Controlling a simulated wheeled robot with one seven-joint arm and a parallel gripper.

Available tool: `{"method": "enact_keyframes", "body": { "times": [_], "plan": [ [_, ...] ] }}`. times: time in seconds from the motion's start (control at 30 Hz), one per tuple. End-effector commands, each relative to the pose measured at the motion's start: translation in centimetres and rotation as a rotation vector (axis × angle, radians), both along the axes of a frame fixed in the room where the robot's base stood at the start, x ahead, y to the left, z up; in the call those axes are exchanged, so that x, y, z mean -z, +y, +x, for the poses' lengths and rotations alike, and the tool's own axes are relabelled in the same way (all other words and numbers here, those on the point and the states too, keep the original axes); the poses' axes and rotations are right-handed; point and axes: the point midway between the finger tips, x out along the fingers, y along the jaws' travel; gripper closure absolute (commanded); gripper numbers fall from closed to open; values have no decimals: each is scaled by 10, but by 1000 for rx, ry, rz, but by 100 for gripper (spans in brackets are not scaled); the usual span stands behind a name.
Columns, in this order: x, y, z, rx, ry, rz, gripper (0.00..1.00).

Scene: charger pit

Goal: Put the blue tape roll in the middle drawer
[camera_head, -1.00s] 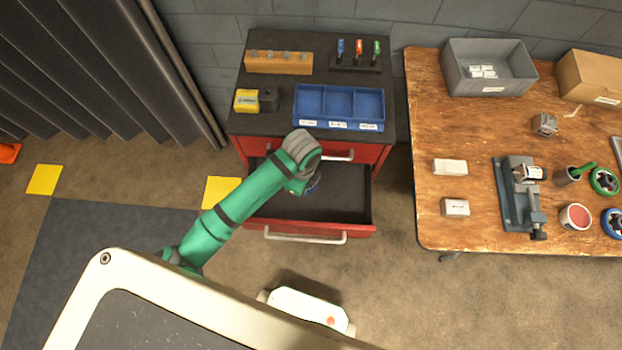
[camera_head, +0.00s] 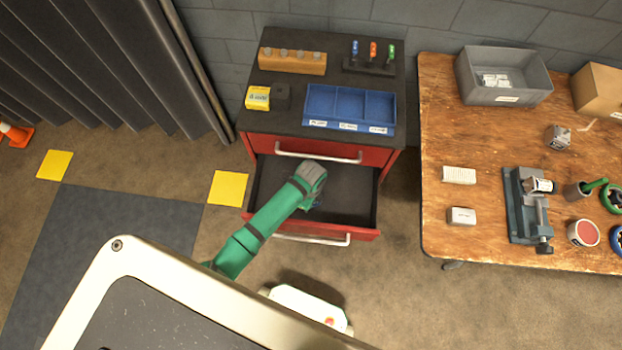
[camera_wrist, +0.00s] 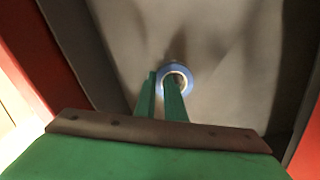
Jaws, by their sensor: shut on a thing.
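The blue tape roll (camera_wrist: 163,88) shows in the wrist view between the fingertips of my gripper (camera_wrist: 160,80). One finger passes in front of its ring and the other is beside its left edge; my gripper is shut on it. The open drawer (camera_head: 357,205) of the red cabinet sits below a closed top drawer (camera_head: 345,160). In the head view my wrist is over the open drawer and hides most of the roll. The drawer's grey floor (camera_wrist: 225,45) lies beyond the roll; I cannot tell whether they touch.
The cabinet top holds a blue divided tray (camera_head: 350,104), a wooden block (camera_head: 292,61) and a yellow box (camera_head: 257,98). A wooden workbench (camera_head: 480,130) with a vise stands to the right. The drawer looks otherwise empty, with walls close around my gripper.

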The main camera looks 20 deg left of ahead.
Motion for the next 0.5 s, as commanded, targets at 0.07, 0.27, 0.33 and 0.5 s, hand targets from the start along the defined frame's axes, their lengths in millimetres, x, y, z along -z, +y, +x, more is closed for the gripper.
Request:
{"method": "enact_keyframes", "body": {
  "times": [0.07,0.27,0.33,0.5],
  "plan": [
    [10,-1,0,-2,0,-1,100],
    [16,0,0,1,0,1,100],
    [16,0,0,0,0,1,100],
    [18,0,0,1,1,1,100]
  ]
}}
